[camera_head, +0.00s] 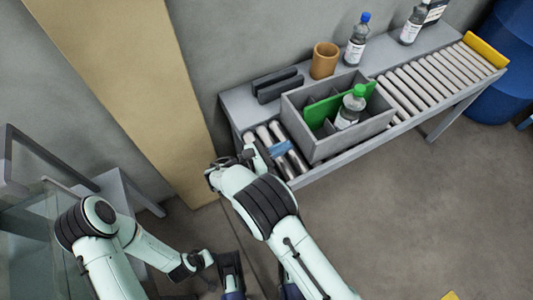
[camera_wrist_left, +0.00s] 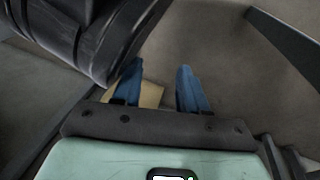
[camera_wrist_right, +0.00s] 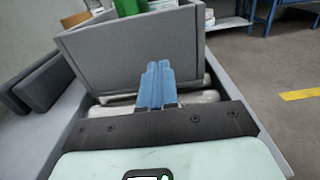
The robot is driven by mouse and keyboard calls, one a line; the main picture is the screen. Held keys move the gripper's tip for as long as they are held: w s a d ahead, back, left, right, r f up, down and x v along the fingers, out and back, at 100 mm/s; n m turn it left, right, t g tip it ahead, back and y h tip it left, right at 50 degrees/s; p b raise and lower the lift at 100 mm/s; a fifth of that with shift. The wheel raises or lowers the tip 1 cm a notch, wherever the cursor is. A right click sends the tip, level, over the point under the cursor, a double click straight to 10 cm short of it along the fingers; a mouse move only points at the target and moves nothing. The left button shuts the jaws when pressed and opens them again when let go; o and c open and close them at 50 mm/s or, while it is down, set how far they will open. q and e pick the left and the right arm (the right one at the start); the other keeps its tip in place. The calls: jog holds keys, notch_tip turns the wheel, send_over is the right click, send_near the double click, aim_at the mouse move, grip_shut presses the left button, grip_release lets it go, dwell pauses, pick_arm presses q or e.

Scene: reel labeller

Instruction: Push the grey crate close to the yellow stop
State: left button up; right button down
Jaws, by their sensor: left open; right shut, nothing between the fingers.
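The grey crate (camera_head: 352,144) sits on the roller conveyor, with a green divider and a green-capped bottle (camera_head: 351,107) inside. The yellow stop (camera_head: 486,49) is across the far right end of the conveyor, with a stretch of bare rollers between it and the crate. My right gripper (camera_head: 279,149) is shut and empty over the rollers at the crate's left end. In the right wrist view its fingertips (camera_wrist_right: 158,68) point at the crate's end wall (camera_wrist_right: 120,55); contact cannot be told. My left gripper (camera_wrist_left: 158,82) is open and empty, low over the floor away from the conveyor.
A black holder (camera_head: 277,84), a brown cup (camera_head: 324,60), a blue-capped bottle (camera_head: 357,40) and another bottle (camera_head: 412,26) stand on the ledge behind the rollers. A blue barrel (camera_head: 507,70) is beyond the stop. The bare rollers (camera_head: 425,83) right of the crate are clear.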

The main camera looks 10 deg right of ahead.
aim_at(303, 138)
jog(key=shift+b+x, duration=0.3)
jog(key=shift+x, duration=1.55)
